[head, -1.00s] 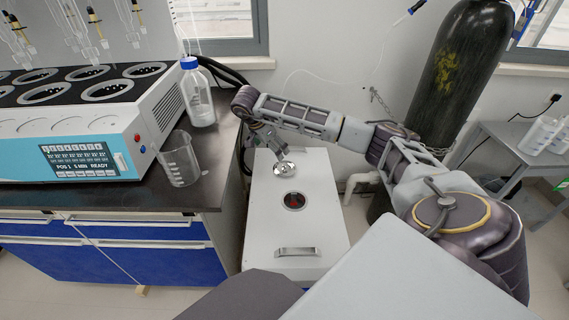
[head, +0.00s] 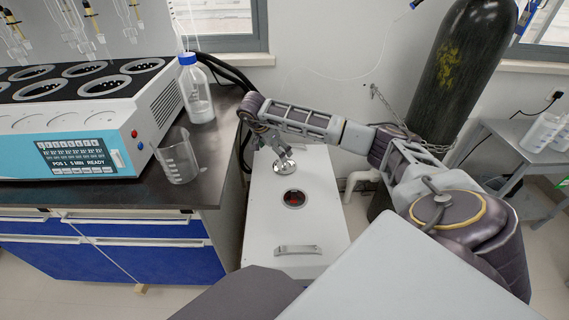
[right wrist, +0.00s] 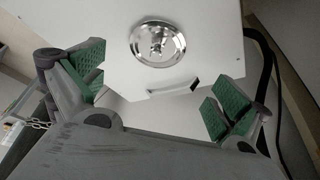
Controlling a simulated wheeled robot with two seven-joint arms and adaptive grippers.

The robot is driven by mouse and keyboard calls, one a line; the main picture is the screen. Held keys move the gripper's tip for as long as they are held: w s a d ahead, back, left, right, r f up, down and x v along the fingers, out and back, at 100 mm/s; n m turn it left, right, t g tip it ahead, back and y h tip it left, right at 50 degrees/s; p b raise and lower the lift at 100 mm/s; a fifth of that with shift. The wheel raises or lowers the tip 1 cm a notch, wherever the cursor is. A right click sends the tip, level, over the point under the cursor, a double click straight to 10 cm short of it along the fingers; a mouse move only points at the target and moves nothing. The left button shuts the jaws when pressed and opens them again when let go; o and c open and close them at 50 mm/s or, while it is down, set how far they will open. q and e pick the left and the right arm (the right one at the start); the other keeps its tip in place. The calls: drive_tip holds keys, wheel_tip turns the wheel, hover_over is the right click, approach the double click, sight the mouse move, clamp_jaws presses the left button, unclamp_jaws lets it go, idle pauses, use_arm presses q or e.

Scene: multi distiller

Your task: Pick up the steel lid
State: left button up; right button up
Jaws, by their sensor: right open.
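The steel lid (head: 284,167) is a shiny round disc lying on top of a white box (head: 262,228), behind the box's round opening. In the right wrist view the lid (right wrist: 158,43) shows whole, with a small knob at its middle, beyond the fingertips. My right gripper (right wrist: 155,92) is open and empty, its green-padded fingers spread wide on both sides. In the head view the right wrist is bent down just behind the lid, and its fingers are partly hidden by the arm. My left gripper is not in view.
The round opening (head: 293,199) shows red inside. A lab bench to the left carries a clear beaker (head: 177,158), a blue-capped bottle (head: 197,92) and a distiller (head: 70,120). A dark gas cylinder (head: 457,75) stands behind my right arm. Cables run beside the box.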

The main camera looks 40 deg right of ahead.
sight(282, 167)
drive_tip(key=x, duration=0.3)
drive_tip(key=shift+f+b, duration=0.15)
drive_tip(key=shift+b, duration=0.2)
drive_tip(key=shift+d+f, duration=0.2)
drive_tip(key=shift+f, duration=0.15)
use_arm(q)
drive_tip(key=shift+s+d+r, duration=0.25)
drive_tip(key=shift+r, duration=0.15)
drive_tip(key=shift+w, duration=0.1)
use_arm(e)
drive_tip(key=shift+f, duration=0.1)
drive_tip(key=shift+s+d+f+b, duration=0.1)
drive_tip(key=shift+d+f+b, duration=0.2)
drive_tip(key=shift+f, duration=0.2)
drive_tip(key=shift+b+x, duration=0.6)
drive_tip(key=shift+x, duration=1.35)
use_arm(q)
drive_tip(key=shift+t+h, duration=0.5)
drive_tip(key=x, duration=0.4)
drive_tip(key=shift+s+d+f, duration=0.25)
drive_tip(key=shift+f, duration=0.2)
use_arm(e)
drive_tip(key=shift+s, duration=0.15)
